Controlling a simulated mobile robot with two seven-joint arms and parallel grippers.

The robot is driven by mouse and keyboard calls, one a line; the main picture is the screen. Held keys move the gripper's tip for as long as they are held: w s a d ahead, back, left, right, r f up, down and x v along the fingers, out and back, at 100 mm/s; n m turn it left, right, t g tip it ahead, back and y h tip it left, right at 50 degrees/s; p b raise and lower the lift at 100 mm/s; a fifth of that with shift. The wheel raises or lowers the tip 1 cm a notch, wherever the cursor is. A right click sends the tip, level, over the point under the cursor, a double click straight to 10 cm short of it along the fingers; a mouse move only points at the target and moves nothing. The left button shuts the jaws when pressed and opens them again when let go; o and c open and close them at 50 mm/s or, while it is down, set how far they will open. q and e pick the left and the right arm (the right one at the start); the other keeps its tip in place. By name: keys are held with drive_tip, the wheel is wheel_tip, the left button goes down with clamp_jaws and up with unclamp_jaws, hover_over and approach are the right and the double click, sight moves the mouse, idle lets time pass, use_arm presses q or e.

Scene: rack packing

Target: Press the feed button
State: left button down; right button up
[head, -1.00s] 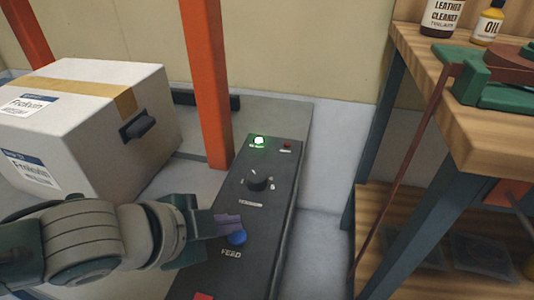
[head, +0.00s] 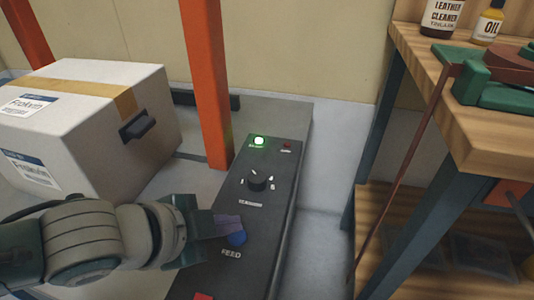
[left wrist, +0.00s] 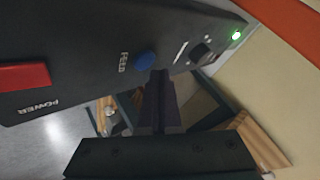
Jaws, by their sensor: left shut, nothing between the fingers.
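The blue feed button (head: 237,239) sits on the dark control panel (head: 215,267), just above the label FEED. My left gripper (head: 230,226) is shut and empty, its fingertips right at the upper left edge of the button in the head view and partly covering it. In the left wrist view the blue button (left wrist: 145,61) shows just beyond the tips of the shut fingers (left wrist: 158,75). I cannot tell whether the tips touch it. My right gripper is not in view.
The panel also carries a lit green lamp (head: 258,141), a dark red lamp (head: 287,146), a black knob (head: 258,182) and a red power switch (left wrist: 24,76). A white carton (head: 75,130) stands left, beside an orange post (head: 207,85). A wooden workbench (head: 470,110) stands right.

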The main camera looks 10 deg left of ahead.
sight(230, 240)
use_arm(q)
drive_tip(key=shift+f, duration=0.15)
drive_tip(key=shift+f, duration=0.3)
drive_tip(key=shift+f+b, duration=0.45)
drive_tip(key=shift+b, duration=0.1)
idle(0.6)
idle(0.3)
drive_tip(key=shift+r+p, duration=0.9)
drive_tip(key=shift+p, duration=0.05)
wheel_tip(230, 240, up, 5)
drive_tip(key=p, duration=0.5)
